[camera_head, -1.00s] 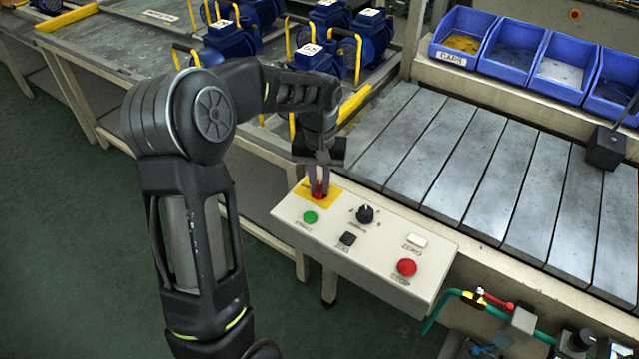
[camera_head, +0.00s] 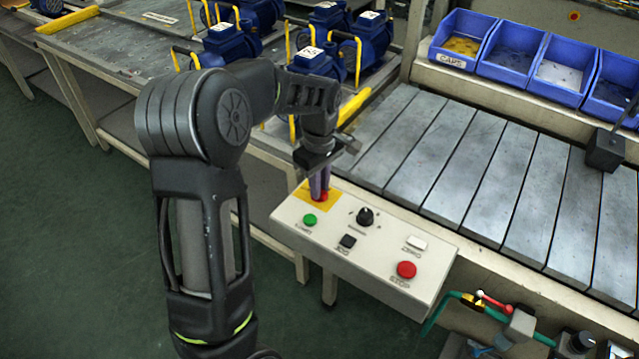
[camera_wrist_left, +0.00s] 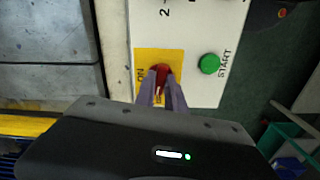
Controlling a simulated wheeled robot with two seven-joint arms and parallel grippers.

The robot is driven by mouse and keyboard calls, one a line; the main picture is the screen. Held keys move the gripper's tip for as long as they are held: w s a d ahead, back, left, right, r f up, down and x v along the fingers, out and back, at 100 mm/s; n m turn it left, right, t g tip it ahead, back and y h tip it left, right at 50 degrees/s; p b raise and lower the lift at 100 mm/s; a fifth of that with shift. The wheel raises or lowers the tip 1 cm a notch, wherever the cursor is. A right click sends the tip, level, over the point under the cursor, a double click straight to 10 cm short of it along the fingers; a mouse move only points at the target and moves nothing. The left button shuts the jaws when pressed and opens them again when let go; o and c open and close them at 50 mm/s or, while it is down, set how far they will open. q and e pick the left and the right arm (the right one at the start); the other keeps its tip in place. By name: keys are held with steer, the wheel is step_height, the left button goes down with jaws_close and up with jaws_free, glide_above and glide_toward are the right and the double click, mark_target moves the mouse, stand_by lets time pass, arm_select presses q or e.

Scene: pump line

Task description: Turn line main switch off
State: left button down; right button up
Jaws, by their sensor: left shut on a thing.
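The line main switch (camera_head: 321,197) is a red handle on a yellow plate (camera_head: 308,190) at the far left corner of the light control box (camera_head: 375,262). My left gripper (camera_head: 320,193) reaches down from above and is shut on the red handle. In the left wrist view the red switch (camera_wrist_left: 160,72) shows between the two purple-grey fingertips (camera_wrist_left: 161,88). The word ON is printed on the plate beside it. The fingers hide part of the handle. My right gripper is not in view.
Beside the switch are a green START button (camera_head: 309,220), a black knob (camera_head: 365,216), a black button (camera_head: 347,241), a white button (camera_head: 416,243) and a red STOP button (camera_head: 406,269). A slatted metal conveyor (camera_head: 470,170) lies behind the box.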

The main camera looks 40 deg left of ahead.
arm_select(q)
steer(key=shift+n, duration=1)
steer(key=c, duration=1.4)
jaws_free()
step_height(320, 180, up, 8)
steer(key=shift+f, duration=0.1)
